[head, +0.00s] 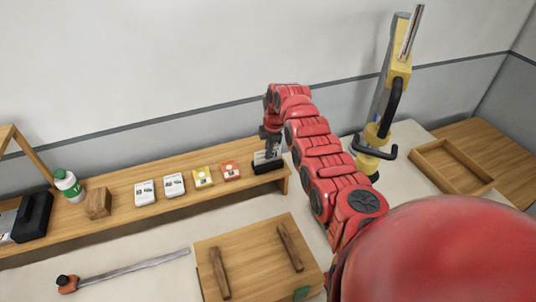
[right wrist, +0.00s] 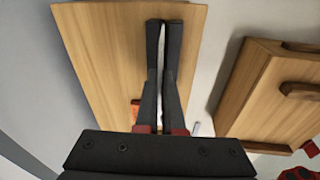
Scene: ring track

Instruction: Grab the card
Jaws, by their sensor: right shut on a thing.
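A white card (head: 262,155) stands in a black holder (head: 268,167) at the right end of the wooden shelf. My right gripper (head: 272,151) points down at the card and is shut on it. In the right wrist view the two black fingers of my right gripper (right wrist: 163,28) lie close together over the wooden shelf. My left gripper is not in view.
Several small white, yellow and red boxes (head: 203,177) stand on the shelf (head: 120,197) left of the holder. A wooden board with two bars (head: 255,262) lies in front. A yellow and grey upright tool (head: 385,110) stands right of my arm, near a wooden tray (head: 450,166).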

